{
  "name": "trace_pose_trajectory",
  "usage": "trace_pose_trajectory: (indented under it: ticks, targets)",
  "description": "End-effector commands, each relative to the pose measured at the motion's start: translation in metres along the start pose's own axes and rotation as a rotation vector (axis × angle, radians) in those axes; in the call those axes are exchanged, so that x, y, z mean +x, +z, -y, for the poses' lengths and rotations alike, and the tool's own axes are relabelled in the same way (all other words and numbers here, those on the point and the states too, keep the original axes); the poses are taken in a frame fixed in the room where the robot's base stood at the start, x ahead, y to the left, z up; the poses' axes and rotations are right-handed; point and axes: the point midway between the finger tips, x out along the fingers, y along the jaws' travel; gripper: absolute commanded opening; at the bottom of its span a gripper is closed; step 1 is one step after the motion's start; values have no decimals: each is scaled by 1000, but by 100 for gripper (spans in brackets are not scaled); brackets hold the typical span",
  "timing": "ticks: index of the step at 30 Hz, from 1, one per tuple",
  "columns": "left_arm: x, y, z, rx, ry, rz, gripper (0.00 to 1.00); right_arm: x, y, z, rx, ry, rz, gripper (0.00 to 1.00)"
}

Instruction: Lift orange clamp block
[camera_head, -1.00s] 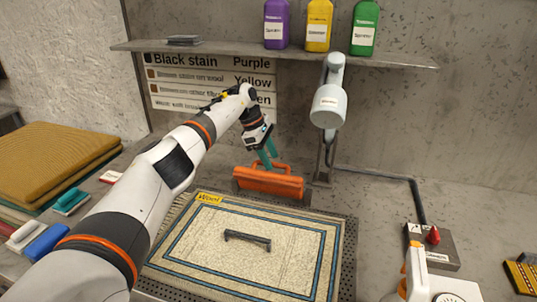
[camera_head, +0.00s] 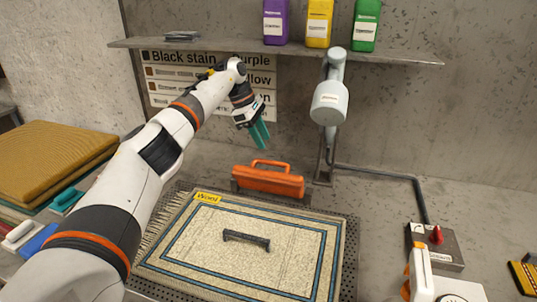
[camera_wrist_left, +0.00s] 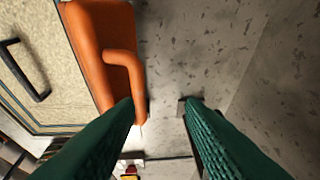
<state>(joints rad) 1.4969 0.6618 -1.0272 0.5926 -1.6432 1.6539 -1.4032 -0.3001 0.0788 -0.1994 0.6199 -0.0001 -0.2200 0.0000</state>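The orange clamp block (camera_head: 268,181), a long bar with a loop handle on top, sits along the back edge of the rug board. My left gripper (camera_head: 260,135) is above and slightly left of its handle, apart from it, with teal fingers pointing down. In the left wrist view the clamp block (camera_wrist_left: 88,40) lies at upper left, its handle beside the left fingertip. The left gripper's fingers (camera_wrist_left: 160,104) are spread with nothing between them.
A beige rug (camera_head: 205,245) with a dark handle (camera_head: 246,240) lies in front. A grey lamp-like arm (camera_head: 330,103) hangs right of my left gripper. The shelf (camera_head: 215,46) with bottles is above. A control box (camera_head: 437,248) stands at right. Folded rugs (camera_head: 50,158) are at left.

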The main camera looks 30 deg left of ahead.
Motion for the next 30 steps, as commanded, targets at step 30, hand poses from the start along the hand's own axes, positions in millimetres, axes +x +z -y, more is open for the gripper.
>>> trace_pose_trajectory:
  ticks: [30]
  targets:
    - [-57, -2, -5, 2, 13, 2, 36, 1, 0, 0, -1, 0, 0, 62]
